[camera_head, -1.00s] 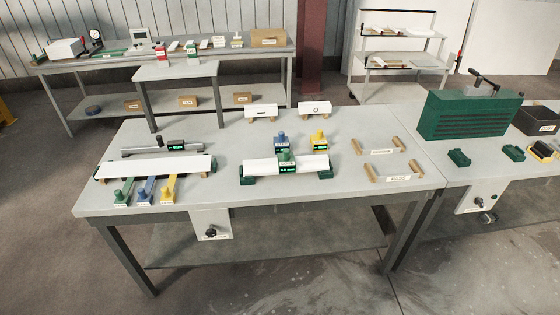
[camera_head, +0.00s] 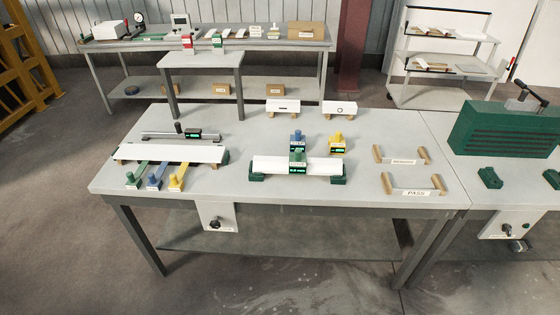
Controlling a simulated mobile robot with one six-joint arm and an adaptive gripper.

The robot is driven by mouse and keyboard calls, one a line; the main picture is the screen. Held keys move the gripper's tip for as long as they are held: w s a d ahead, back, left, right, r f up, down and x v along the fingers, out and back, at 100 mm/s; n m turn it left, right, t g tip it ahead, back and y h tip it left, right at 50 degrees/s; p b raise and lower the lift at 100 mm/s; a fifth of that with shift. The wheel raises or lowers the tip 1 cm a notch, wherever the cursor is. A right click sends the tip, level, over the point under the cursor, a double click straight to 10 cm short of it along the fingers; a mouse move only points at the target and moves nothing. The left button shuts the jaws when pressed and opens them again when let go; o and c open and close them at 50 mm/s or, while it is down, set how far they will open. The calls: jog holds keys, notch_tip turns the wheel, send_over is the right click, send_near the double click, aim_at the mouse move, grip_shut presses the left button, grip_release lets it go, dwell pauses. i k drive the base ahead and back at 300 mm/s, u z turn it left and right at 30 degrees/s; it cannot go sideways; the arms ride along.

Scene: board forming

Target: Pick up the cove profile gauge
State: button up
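Several small coloured gauges are on the near table (camera_head: 235,190). At its front left, a green one (camera_head: 137,175), a blue one (camera_head: 156,176) and a yellow one (camera_head: 178,177) lie side by side with small labels. In the middle, a blue gauge with a display (camera_head: 297,141) and a yellow one (camera_head: 337,145) stand behind a white board (camera_head: 268,166). A green one (camera_head: 297,161) sits on that board. The labels are too small to read, so I cannot tell which is the cove profile gauge. My gripper is not in view.
A long white board (camera_head: 170,152) and a caliper (camera_head: 182,135) lie behind the left gauges. Wooden-ended racks, one labelled PASS (camera_head: 415,193), stand at the right. A big green block (camera_head: 500,130) is on the right bench. Floor before the table (camera_head: 260,285) is clear.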

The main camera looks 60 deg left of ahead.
aim_at(298, 160)
jog(key=u, duration=0.7)
jog(key=i, duration=0.9)
jog(key=u, duration=0.55)
